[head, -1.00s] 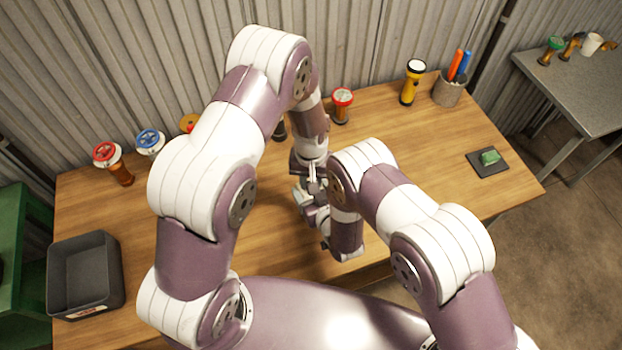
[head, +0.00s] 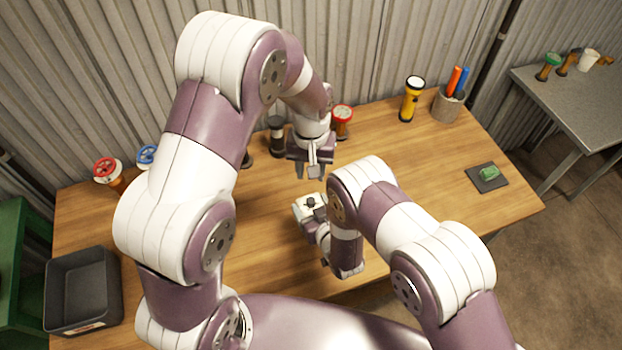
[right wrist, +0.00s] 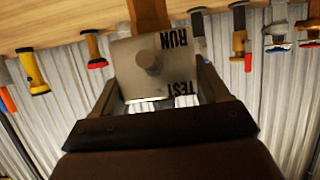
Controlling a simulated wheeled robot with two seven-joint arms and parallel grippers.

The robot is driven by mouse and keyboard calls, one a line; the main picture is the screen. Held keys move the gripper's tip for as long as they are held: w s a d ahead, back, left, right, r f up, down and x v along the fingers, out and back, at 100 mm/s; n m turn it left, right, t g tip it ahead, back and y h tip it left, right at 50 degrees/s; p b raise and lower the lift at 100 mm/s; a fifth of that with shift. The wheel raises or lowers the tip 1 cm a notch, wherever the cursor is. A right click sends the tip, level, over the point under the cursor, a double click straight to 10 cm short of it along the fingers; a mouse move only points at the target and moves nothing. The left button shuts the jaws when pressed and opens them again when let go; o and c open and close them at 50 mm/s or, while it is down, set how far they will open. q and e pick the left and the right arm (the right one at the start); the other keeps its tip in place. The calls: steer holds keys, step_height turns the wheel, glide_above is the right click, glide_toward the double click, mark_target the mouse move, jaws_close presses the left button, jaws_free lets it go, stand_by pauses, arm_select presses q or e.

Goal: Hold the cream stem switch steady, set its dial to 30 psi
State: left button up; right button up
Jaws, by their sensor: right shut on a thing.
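The switch (head: 310,203) is a small pale box with a dark round knob on top. My right gripper (head: 308,210) is shut on it and holds it above the table's near middle. In the right wrist view the box face (right wrist: 128,65) shows a round knob (right wrist: 150,62) between the words RUN and TEST, with a finger at each side. I see no psi scale. My left gripper (head: 313,172) is above and behind the switch, apart from it. Its fingers look spread and empty.
On the wooden table (head: 420,165), a red-topped fitting (head: 342,120), a yellow flashlight (head: 411,98) and a pen cup (head: 446,105) stand along the back. A grey bin (head: 83,290) is at left. A green item (head: 489,172) lies on a dark pad. The right side is mostly clear.

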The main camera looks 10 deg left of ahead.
arm_select(q)
steer(key=shift+r, duration=0.1)
arm_select(e)
steer(key=o, duration=1.4)
steer(key=v, duration=1.2)
steer(key=w+d+r+m+g+h+b, duration=0.2)
steer(key=w+d+r+m+g+h, duration=0.15)
steer(key=w+d+r+h, duration=0.4)
arm_select(q)
steer(key=s+a+r, duration=0.1)
steer(key=s+a, duration=0.2)
steer(key=s, duration=0.4)
steer(key=s+a+r+m+t+b, duration=0.1)
steer(key=s+a+r, duration=0.1)
steer(key=s, duration=0.5)
steer(key=shift+a+r+m, duration=0.15)
steer(key=shift+a+m, duration=0.15)
steer(key=shift+a, duration=0.1)
arm_select(e)
steer(key=s+d+r+m+g, duration=0.2)
steer(key=s+d+r+g, duration=0.1)
steer(key=s+d, duration=0.3)
steer(key=s+d+r+m+g, duration=0.1)
steer(key=s+d+r+g, duration=0.2)
steer(key=s+d, duration=0.3)
steer(key=d+r, duration=0.1)
steer(key=d, duration=0.3)
steer(key=shift+s+r+m+h, duration=0.2)
steer(key=shift+r+m+h, duration=0.15)
